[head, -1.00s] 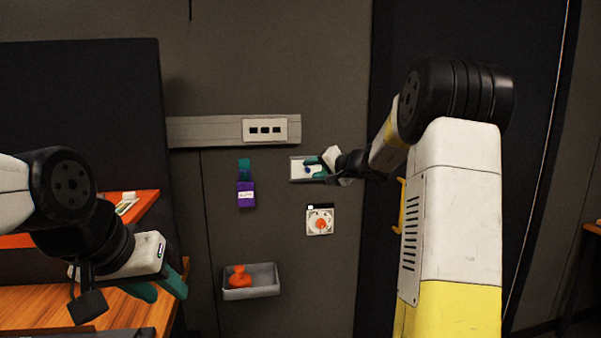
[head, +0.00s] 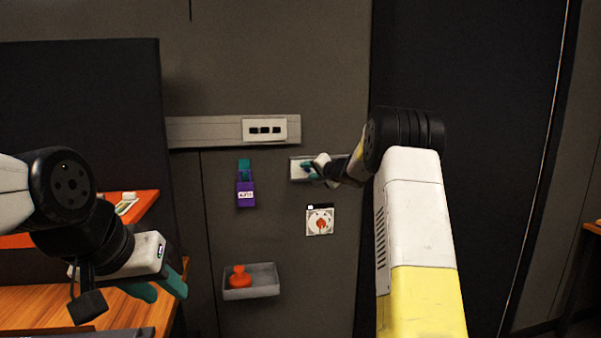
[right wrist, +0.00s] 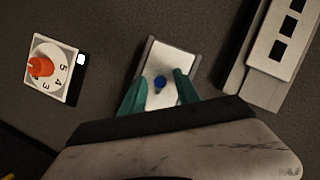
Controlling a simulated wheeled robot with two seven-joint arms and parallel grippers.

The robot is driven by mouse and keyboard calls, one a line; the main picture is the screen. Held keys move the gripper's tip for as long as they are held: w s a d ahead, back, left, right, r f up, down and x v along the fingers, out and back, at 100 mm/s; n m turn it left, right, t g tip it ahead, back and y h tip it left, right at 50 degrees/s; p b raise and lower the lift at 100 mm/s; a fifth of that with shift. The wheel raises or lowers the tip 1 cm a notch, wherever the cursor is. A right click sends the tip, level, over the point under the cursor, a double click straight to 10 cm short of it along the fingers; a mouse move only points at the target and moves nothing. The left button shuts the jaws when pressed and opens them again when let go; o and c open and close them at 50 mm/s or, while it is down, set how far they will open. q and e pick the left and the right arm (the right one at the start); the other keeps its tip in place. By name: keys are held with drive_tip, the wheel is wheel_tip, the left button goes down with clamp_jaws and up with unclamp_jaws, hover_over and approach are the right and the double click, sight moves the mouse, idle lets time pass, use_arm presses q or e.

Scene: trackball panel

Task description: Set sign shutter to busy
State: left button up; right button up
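A white plate with a small blue knob, likely the sign shutter (head: 296,170), is on the grey wall right of centre in the head view. No lettering on it is readable. In the right wrist view the plate (right wrist: 170,60) sits in a grey frame, and its blue knob (right wrist: 159,82) shows between my fingers. My right gripper (head: 309,168) is at the plate; its teal fingers (right wrist: 160,74) are apart, one on each side of the knob, without visibly gripping it. My left gripper (head: 163,290) hangs at lower left, away from the wall fixtures, its teal fingers apart and empty.
A dial with an orange knob (head: 320,222) is below the plate. A purple holder (head: 246,193) is left of it. A rail with a white socket panel (head: 265,130) runs above. A grey bin (head: 262,290) with an orange object is below. A wooden desk (head: 60,305) stands at left.

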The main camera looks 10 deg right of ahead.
clamp_jaws()
idle(1.4)
